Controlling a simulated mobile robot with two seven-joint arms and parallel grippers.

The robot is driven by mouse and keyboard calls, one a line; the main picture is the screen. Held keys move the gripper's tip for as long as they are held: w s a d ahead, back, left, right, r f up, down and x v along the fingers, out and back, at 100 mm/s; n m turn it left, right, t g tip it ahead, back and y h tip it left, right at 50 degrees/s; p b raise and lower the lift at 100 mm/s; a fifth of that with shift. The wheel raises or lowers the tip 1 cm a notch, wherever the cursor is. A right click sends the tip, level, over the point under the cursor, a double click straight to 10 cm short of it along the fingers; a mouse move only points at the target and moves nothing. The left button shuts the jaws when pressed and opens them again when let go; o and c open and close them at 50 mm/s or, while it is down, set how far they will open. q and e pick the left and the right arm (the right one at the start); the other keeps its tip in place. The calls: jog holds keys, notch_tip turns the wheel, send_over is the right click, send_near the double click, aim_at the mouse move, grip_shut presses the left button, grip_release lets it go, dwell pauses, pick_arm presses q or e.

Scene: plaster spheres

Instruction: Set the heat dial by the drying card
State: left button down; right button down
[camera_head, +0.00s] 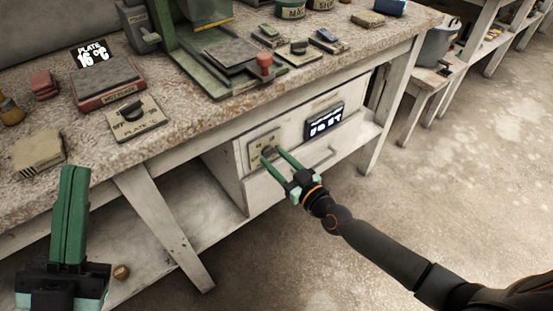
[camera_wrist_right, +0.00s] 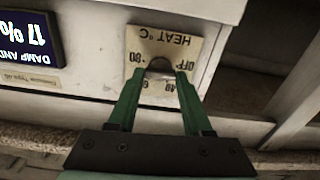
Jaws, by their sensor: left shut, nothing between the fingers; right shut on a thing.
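The heat dial is a dark knob (camera_wrist_right: 160,65) on a cream plate (camera_wrist_right: 188,45) marked HEAT °C, with OFF and several numbers. In the head view the plate (camera_head: 256,156) is on the white cabinet front under the bench. My right gripper (camera_head: 271,154) is shut on the knob; its green fingers also show in the wrist view (camera_wrist_right: 160,76). They hide part of the knob, and I cannot tell its setting. My left gripper (camera_head: 75,172) is shut and empty, at the lower left, away from the dial. I cannot pick out the drying card.
A lit display (camera_head: 324,120) is beside the dial; the wrist view shows 17 % on it (camera_wrist_right: 28,38), above a small label (camera_wrist_right: 31,79). The bench top holds a hot plate (camera_head: 107,81), a PLATE dial (camera_head: 135,118) and a green press (camera_head: 222,75). Floor at right is clear.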

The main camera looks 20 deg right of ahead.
jog(key=m, duration=0.5)
jog(key=shift+m, duration=0.3)
pick_arm(q)
jog(key=shift+f+b, duration=0.35)
pick_arm(e)
jog(key=m, duration=0.5)
jog(key=shift+d+m, duration=0.1)
jog(key=shift+m, duration=0.3)
jog(key=shift+c, duration=1.6)
grip_release()
pick_arm(q)
jog(key=shift+w+a+f+n+y+p, duration=0.15)
jog(key=shift+w+f+n+y+p, duration=0.15)
jog(key=shift+w+n+y+p, duration=0.45)
jog(key=shift+w+a+f+n+y+p, duration=0.1)
jog(key=shift+w+f+n+y+p, duration=0.35)
jog(key=shift+y, duration=0.5)
pick_arm(e)
jog(key=v, duration=1.2)
jog(key=shift+s, duration=0.2)
